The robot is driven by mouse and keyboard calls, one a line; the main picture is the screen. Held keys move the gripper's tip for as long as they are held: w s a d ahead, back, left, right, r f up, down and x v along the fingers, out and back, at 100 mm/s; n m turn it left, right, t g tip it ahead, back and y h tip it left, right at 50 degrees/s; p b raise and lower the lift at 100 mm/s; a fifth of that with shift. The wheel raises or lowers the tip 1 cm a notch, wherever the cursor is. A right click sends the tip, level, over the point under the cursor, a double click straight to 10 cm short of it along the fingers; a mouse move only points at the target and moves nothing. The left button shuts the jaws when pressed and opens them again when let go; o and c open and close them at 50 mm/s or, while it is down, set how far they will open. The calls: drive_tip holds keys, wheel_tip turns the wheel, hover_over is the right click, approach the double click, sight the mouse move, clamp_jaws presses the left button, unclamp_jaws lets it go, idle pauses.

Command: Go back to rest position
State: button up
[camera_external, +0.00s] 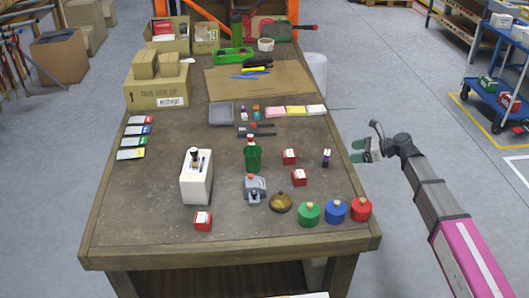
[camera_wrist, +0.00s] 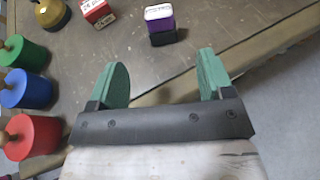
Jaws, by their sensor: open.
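My gripper (camera_external: 362,151) is off the right edge of the workbench, held out at the end of my arm from the right. In the wrist view my gripper (camera_wrist: 160,78) shows two green fingers spread apart with nothing between them. A purple and black block (camera_wrist: 161,25) stands on the bench beyond the fingertips; it also shows in the external view (camera_external: 326,158). The workbench (camera_external: 150,215) has a worn grey-brown top.
Green (camera_external: 308,214), blue (camera_external: 335,211) and red (camera_external: 361,209) knobbed pots line the bench's near right corner. A blue cart (camera_external: 490,85) stands at far right. Open floor lies between.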

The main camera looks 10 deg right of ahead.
drive_tip(key=s+d+f+n+h, duration=0.2)
drive_tip(key=d+f+n, duration=0.15)
drive_tip(key=d, duration=0.25)
drive_tip(key=s+d+f+n+g+h, duration=0.2)
drive_tip(key=s+f+n+h, duration=0.3)
drive_tip(key=s+f+n, duration=0.4)
drive_tip(key=s+d+f+n+g+h, duration=0.3)
drive_tip(key=s+f+n, duration=0.6)
drive_tip(key=s+f, duration=0.7)
drive_tip(key=shift+s+d+f+h, duration=0.35)
drive_tip(key=shift+s+d+h, duration=0.5)
drive_tip(key=shift+s+h, duration=0.25)
